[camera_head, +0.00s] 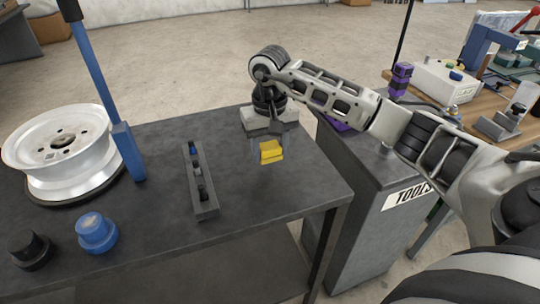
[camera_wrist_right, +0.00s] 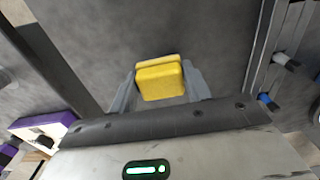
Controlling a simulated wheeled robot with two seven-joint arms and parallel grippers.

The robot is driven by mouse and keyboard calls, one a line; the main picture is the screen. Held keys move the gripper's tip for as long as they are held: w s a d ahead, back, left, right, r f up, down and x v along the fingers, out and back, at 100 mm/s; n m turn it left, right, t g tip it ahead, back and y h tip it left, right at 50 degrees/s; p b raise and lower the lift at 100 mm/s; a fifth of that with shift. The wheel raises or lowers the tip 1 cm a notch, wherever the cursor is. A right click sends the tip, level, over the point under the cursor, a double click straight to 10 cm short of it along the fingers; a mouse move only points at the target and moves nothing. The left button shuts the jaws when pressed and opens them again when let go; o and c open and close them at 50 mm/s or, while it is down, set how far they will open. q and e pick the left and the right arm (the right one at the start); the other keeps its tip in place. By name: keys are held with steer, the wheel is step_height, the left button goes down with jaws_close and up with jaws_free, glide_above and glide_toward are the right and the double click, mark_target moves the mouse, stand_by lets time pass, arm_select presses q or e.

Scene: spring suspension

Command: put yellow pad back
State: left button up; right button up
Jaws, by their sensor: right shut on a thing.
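The yellow pad (camera_head: 271,151) is a small block in two stacked layers, near the right part of the dark table in the head view. My right gripper (camera_head: 268,146) comes down over it from above and is shut on it. In the right wrist view the yellow pad (camera_wrist_right: 160,79) sits between the two grey fingers of my right gripper (camera_wrist_right: 160,88). I cannot tell whether the pad touches the tabletop (camera_head: 296,180). My left gripper is not in view.
A grey rack (camera_head: 206,209) with several small parts stands left of the pad. A white wheel rim (camera_head: 65,150), a blue post (camera_head: 128,150), a blue knob (camera_head: 96,232) and a black knob (camera_head: 30,248) are further left. A tool cabinet (camera_head: 375,225) stands to the right.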

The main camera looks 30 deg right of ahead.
mark_target(270, 158)
step_height(270, 158, down, 3)
steer(key=shift+d+f+p, duration=0.1)
steer(key=shift+p, duration=0.4)
steer(key=shift+f, duration=0.2)
steer(key=o, duration=0.9)
steer(key=shift+o, duration=0.2)
steer(key=shift+r, duration=0.1)
